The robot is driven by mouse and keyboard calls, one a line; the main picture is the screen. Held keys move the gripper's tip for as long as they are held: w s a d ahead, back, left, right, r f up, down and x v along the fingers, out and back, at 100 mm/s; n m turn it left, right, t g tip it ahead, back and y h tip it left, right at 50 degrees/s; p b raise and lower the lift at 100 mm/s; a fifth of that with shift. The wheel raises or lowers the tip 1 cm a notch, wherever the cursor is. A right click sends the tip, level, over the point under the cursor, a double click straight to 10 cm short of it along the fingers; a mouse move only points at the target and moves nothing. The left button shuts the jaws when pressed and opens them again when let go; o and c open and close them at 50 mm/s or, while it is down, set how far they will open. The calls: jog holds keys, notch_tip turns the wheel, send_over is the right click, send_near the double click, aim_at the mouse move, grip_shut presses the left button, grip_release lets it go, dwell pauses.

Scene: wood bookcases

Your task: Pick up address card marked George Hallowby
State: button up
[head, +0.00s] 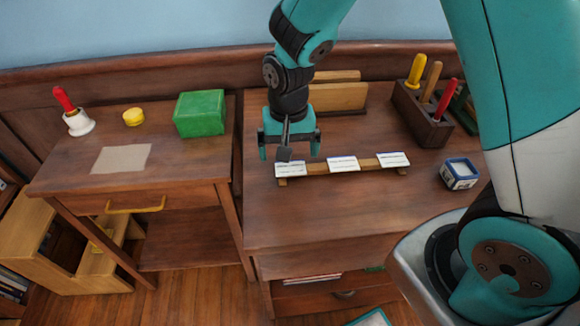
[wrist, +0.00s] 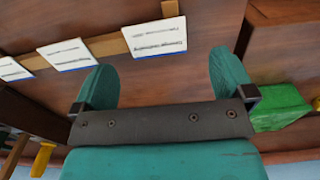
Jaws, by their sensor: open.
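Three white address cards stand in a row on a wooden strip on the right desk. My gripper (head: 289,150) is open and empty, above and just behind the left card. Its two teal fingers also show in the wrist view (wrist: 163,75).
A wooden tool block (head: 420,115) with coloured handles and a small blue-and-white box (head: 459,173) stand on the right. A wooden rack (head: 338,97) is behind my gripper. The left desk holds a green box (head: 200,113), a bell (head: 76,118) and a yellow pot (head: 133,117).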

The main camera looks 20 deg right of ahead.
aim_at(291, 168)
jog(key=shift+s+d+f, duration=0.1)
jog(key=shift+s+f, duration=0.1)
jog(key=shift+f, duration=1.6)
jog(key=c, duration=1)
